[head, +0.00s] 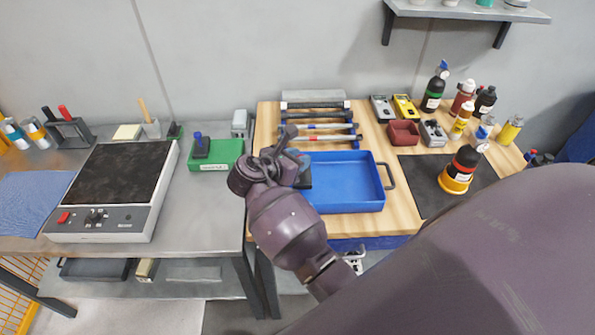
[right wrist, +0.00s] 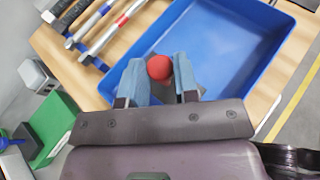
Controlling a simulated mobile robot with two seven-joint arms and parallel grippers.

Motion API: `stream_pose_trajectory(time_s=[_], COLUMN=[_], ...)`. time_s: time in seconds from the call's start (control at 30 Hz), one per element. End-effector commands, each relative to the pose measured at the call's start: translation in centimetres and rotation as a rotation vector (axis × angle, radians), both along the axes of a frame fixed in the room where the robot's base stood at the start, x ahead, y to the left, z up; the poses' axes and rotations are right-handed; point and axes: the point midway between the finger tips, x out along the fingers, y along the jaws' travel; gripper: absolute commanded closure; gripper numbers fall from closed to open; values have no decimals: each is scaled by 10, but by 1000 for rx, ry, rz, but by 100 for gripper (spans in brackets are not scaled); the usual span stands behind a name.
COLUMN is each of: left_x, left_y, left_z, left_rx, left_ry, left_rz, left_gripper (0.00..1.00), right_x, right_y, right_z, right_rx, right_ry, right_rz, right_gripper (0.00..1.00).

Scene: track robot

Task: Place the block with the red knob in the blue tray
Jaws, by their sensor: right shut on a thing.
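The red knob (right wrist: 159,68) shows between the two blue-grey fingertips of my right gripper (right wrist: 163,78) in the right wrist view. My right gripper is shut on it. In the head view my right gripper (head: 298,160) is at the left end of the blue tray (head: 345,200). A dark piece (head: 305,176) below the fingers there looks like the block. The knob is hidden in the head view, and I cannot tell whether the block touches the tray. The tray also shows in the right wrist view (right wrist: 235,45); its visible floor is bare. My left gripper is not in view.
Hammers and other long tools (head: 318,128) lie behind the tray. Bottles (head: 462,120) and a black mat (head: 425,185) are at right.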

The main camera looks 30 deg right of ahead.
Motion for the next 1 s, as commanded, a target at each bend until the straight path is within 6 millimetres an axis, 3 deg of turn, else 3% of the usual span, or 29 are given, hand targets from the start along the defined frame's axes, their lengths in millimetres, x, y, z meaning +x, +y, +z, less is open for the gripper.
stream_pose_trajectory(time_s=[0.4,0.8,0.83,0.97,1.0], left_x=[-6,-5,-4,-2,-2], left_y=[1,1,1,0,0], left_z=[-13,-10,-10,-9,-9], left_rx=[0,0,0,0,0], left_ry=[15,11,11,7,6], left_rz=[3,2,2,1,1], left_gripper=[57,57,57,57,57], right_x=[0,0,0,0,0], right_y=[0,0,0,0,0], right_z=[-41,-43,-44,-44,-44], right_rx=[-2,-2,0,0,0], right_ry=[-1,-2,1,1,1], right_rz=[1,1,0,0,0], right_gripper=[100,100,67,47,46])
